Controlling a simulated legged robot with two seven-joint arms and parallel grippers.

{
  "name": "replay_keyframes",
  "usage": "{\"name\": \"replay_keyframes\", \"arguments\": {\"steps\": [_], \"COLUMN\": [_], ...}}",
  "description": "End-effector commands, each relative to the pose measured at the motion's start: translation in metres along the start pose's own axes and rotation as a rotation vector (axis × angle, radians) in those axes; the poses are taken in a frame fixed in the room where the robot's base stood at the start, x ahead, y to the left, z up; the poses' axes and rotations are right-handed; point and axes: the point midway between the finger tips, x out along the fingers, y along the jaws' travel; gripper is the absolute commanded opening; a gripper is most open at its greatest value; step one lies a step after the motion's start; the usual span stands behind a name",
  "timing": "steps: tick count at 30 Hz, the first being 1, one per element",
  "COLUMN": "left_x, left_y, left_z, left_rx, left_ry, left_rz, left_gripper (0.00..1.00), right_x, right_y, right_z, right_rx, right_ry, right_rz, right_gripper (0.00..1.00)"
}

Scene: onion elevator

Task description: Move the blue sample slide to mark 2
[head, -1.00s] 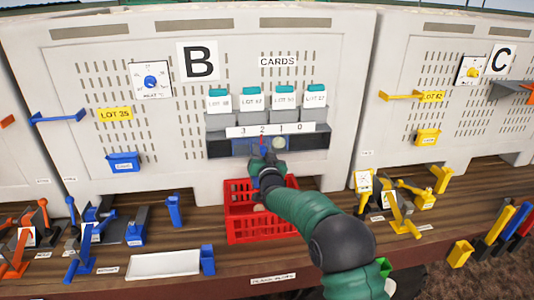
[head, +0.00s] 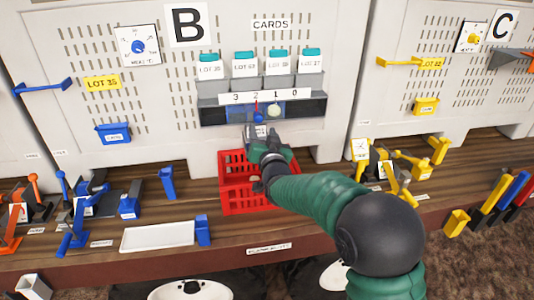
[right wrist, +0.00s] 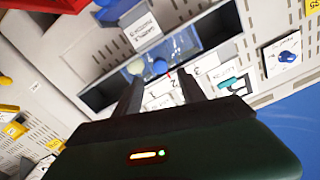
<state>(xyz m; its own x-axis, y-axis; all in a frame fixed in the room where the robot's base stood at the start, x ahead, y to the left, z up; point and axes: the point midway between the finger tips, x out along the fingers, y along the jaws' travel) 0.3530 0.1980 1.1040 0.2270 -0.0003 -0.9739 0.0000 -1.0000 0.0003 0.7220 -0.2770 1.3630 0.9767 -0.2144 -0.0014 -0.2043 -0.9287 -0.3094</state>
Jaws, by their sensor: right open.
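The blue sample slide (head: 240,113) sits in the dark slot under the number strip (head: 262,96) on panel B. Its blue knob (head: 258,118) is just below the red pointer at mark 2. A pale round knob or disc (head: 275,110) is to its right, near mark 1. My right gripper (head: 262,134) is open and empty, just below and in front of the slot, apart from the knob. In the right wrist view the open fingers (right wrist: 160,92) point toward the slide (right wrist: 180,46) and its blue knob (right wrist: 160,67). My left gripper is not in view.
A red crate (head: 229,190) stands on the bench below the slot, under my right arm. White cards (head: 245,68) stand in holders above the number strip. Blue fixtures and a white tray (head: 158,237) are at the left; yellow fixtures (head: 400,185) are at the right.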

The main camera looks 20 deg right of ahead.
Motion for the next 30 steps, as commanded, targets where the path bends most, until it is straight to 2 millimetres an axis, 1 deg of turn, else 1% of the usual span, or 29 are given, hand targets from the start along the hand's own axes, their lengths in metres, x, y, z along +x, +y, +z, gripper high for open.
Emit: {"name": "replay_keyframes", "arguments": {"steps": [1, 3, 6, 9, 13, 25, 26, 28, 29, 30], "left_x": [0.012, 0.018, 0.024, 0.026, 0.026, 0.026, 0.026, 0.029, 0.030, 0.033], "left_y": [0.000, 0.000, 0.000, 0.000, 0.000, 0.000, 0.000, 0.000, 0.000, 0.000], "left_z": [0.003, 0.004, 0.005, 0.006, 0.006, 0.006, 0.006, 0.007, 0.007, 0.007], "left_rx": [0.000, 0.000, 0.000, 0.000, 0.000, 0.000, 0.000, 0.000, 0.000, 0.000], "left_ry": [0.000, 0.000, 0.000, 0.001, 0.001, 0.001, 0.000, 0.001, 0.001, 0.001], "left_rz": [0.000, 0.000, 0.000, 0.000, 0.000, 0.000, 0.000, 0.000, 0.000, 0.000], "left_gripper": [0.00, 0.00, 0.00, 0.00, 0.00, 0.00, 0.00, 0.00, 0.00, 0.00], "right_x": [-0.015, -0.033, -0.053, -0.065, -0.070, -0.070, -0.071, -0.078, -0.083, -0.093], "right_y": [0.002, 0.002, 0.002, 0.002, 0.002, 0.002, 0.002, 0.003, 0.005, 0.007], "right_z": [0.005, 0.004, 0.003, 0.002, 0.001, 0.002, 0.006, 0.027, 0.041, 0.065], "right_rx": [0.000, 0.000, 0.001, 0.001, 0.001, -0.001, -0.004, -0.022, -0.036, -0.058], "right_ry": [0.003, 0.002, 0.002, 0.000, -0.001, -0.006, -0.017, -0.083, -0.131, -0.209], "right_rz": [-0.002, -0.002, -0.001, 0.000, 0.001, 0.000, 0.000, -0.002, -0.002, -0.003], "right_gripper": [0.48, 0.48, 0.48, 0.48, 0.48, 0.48, 0.48, 0.48, 0.48, 0.48]}}
